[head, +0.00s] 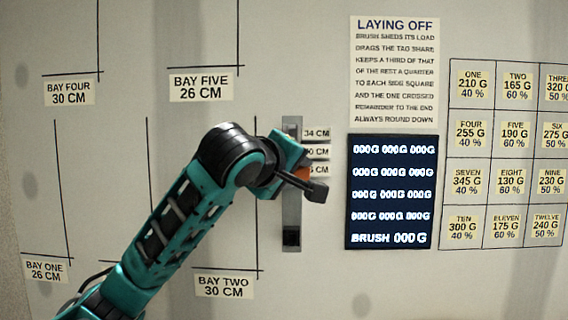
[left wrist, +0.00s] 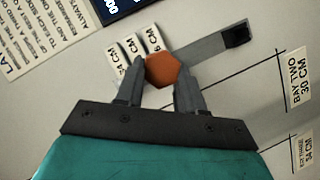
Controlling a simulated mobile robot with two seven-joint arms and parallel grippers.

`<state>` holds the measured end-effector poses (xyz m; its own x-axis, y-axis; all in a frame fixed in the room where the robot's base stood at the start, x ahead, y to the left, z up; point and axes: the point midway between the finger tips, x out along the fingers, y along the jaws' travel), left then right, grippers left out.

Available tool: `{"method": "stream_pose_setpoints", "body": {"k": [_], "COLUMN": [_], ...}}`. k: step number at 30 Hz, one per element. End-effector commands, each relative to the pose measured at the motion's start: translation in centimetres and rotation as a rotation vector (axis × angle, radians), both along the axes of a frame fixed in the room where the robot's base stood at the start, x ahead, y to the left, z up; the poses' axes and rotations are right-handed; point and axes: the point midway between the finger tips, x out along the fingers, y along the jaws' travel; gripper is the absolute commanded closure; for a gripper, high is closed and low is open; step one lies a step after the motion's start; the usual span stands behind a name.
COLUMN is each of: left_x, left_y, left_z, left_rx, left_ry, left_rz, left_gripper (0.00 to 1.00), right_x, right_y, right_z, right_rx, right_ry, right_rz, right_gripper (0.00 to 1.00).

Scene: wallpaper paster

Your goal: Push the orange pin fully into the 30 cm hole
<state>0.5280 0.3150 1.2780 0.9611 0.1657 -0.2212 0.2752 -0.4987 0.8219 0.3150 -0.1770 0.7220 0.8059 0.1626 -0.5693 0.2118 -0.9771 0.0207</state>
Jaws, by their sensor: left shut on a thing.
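The orange pin (left wrist: 163,71) shows its hexagonal head between the two fingers of my left gripper (left wrist: 160,86) in the left wrist view. The gripper is shut on it. In the head view only a small orange part (head: 302,174) shows beside my left gripper (head: 304,184). The upright grey metal strip (head: 291,215) is behind it on the wall. Its labels read 34 CM (head: 316,133), a partly covered one ending in 0 CM (head: 318,152), and one ending in 6 CM. The holes are hidden by the gripper, so I cannot tell which hole the pin faces or its depth.
A dark square (head: 291,236) is at the strip's lower end. Right of it are a black display (head: 391,238) reading BRUSH 000 G, a LAYING OFF notice (head: 394,75) and a grid of weight labels (head: 473,165). Bay labels and lines mark the wall to the left.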

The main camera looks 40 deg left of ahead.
Motion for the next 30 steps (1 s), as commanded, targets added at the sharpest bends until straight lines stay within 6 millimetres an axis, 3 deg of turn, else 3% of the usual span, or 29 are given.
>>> {"method": "stream_pose_setpoints", "body": {"k": [3,6,20,30], "left_x": [-0.8,-1.1,-1.3,1.2], "left_y": [1.0,1.3,1.3,2.8], "left_z": [2.0,2.6,2.9,2.8], "left_rx": [-0.046,-0.064,-0.070,-0.069], "left_ry": [-0.030,-0.037,-0.039,-0.037], "left_rz": [0.037,0.050,0.051,0.052], "left_gripper": [0.92,0.92,0.92,0.92], "right_x": [0.0,0.0,0.0,0.0], "right_y": [0.0,0.0,0.0,0.0], "right_z": [-0.3,-0.3,-0.1,0.5], "right_rx": [0.000,0.000,0.000,0.000], "right_ry": [0.000,0.000,0.000,-0.001], "right_rz": [0.000,0.000,0.000,0.000], "right_gripper": [0.57,0.57,0.57,0.57]}}
